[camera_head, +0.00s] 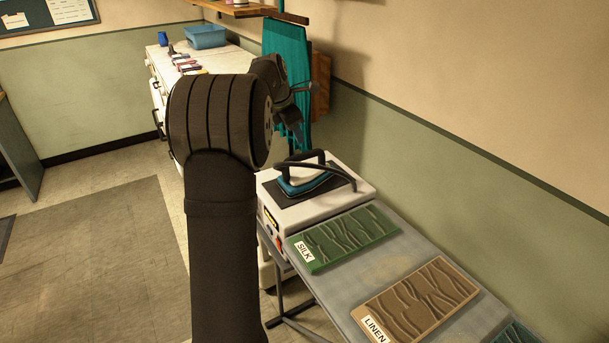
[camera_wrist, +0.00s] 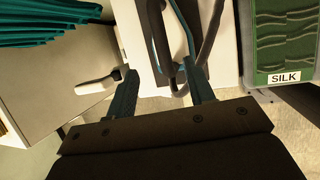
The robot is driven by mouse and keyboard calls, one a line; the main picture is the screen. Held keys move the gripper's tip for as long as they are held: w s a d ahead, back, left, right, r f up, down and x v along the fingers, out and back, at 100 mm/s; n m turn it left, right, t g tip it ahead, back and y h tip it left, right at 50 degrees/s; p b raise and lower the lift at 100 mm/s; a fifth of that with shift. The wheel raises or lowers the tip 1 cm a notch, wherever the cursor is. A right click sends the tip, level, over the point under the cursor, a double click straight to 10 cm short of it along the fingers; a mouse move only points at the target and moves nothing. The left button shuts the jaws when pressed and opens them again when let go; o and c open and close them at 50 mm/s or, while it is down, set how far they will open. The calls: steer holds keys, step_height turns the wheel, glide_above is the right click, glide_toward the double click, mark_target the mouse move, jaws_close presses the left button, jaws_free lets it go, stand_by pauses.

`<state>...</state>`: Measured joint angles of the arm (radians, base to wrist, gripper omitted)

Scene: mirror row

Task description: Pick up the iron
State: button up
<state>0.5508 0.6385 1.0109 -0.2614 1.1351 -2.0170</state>
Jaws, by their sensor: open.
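The iron (camera_head: 303,183) is teal with a black handle and a black cord. It rests on a dark pad on the white station (camera_head: 332,205) at the far end of the table. My gripper (camera_head: 293,118) is open and empty, above and beyond the iron in the head view. In the wrist view, my gripper's two teal fingers (camera_wrist: 163,84) are apart. The iron's dark handle (camera_wrist: 158,32) shows ahead of the gap between them, cut off by the top edge. I cannot tell how far the fingers are from the handle.
A green SILK board (camera_head: 345,236) and a brown LINEN board (camera_head: 418,298) lie nearer on the grey table. A blue bin (camera_head: 206,37) stands on the back counter. The wall bounds the right.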

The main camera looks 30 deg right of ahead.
mark_target(305, 159)
steer(key=x, duration=1.5)
steer(key=shift+s+f, duration=0.1)
steer(key=shift+f, duration=0.05)
steer(key=shift+a, duration=0.1)
jaws_close()
stand_by(0.5)
stand_by(0.4)
